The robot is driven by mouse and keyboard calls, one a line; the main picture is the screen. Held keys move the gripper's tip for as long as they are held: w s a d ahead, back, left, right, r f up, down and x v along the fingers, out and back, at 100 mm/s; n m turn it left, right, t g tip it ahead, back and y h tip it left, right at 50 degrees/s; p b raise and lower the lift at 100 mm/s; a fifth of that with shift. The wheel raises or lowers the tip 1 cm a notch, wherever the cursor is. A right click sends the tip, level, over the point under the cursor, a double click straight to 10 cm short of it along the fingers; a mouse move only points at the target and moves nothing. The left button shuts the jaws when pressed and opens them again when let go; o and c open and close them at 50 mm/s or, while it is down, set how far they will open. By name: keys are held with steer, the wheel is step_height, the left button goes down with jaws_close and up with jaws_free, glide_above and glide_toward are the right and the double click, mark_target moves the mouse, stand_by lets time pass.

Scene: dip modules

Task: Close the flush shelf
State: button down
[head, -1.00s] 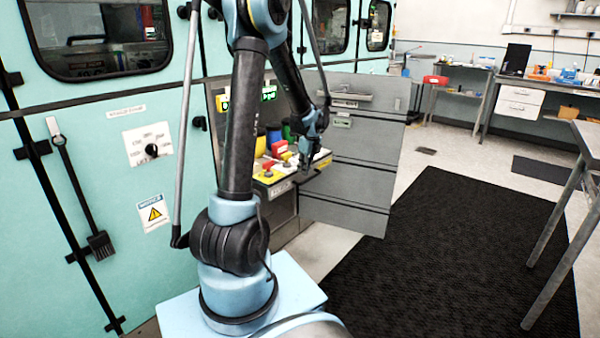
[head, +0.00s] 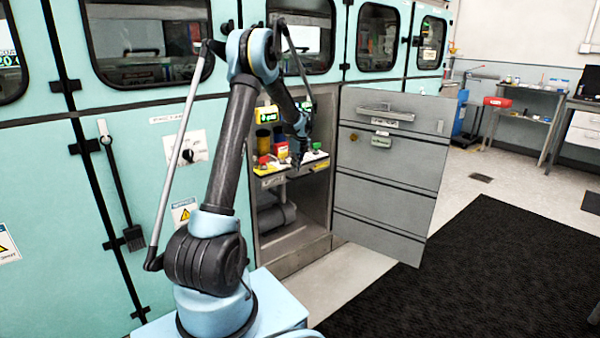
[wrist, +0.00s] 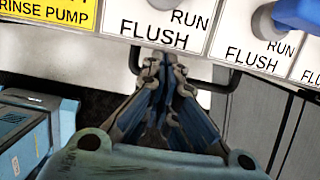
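The flush shelf (head: 272,181) is a pale tray with yellow and white labels and coloured knobs, inside an open cabinet bay. In the wrist view its front (wrist: 205,42) carries "RUN FLUSH" labels, with a dark bar handle (wrist: 212,85) below. My gripper (head: 297,160) is at the shelf's front. In the wrist view my gripper (wrist: 166,68) has its fingers drawn together, with the tips at the handle below the labels. I cannot tell whether they touch the handle or hold it. My arm hides part of the bay, and how far the shelf sticks out is unclear.
A grey cabinet door (head: 388,165) stands open right of the bay. A teal panelled wall (head: 150,150) with windows runs along the left and back. A black mat (head: 480,260) covers clear floor at right. A bench (head: 525,95) stands at the back right.

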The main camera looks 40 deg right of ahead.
mark_target(287, 164)
steer(key=shift+w, duration=3.1)
